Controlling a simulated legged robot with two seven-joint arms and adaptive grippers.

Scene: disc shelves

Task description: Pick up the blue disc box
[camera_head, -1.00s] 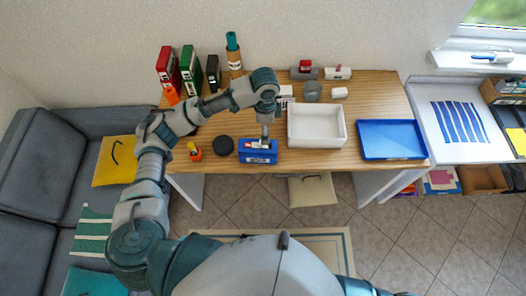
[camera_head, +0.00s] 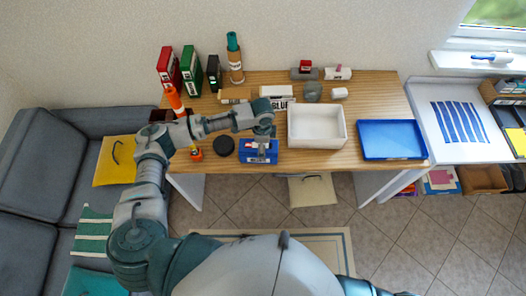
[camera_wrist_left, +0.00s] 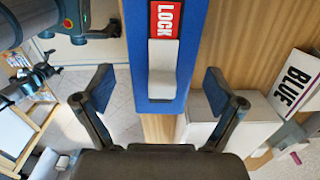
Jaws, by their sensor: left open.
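The blue disc box (camera_head: 246,153) stands on the wooden desk at its front edge. In the left wrist view the blue box (camera_wrist_left: 155,106) shows a red LOCK label and a grey latch. My left gripper (camera_head: 262,141) is over the box, pointing down. In the left wrist view my left gripper (camera_wrist_left: 158,78) is open, with one finger on each side of the box and visible gaps between.
A black disc (camera_head: 222,146) and a small orange item (camera_head: 196,154) lie left of the box. A white bin (camera_head: 316,142) stands close on its right, then a blue tray (camera_head: 391,154). A BLUE sign (camera_head: 280,104) stands behind. Red, green and black boxes stand at the back left.

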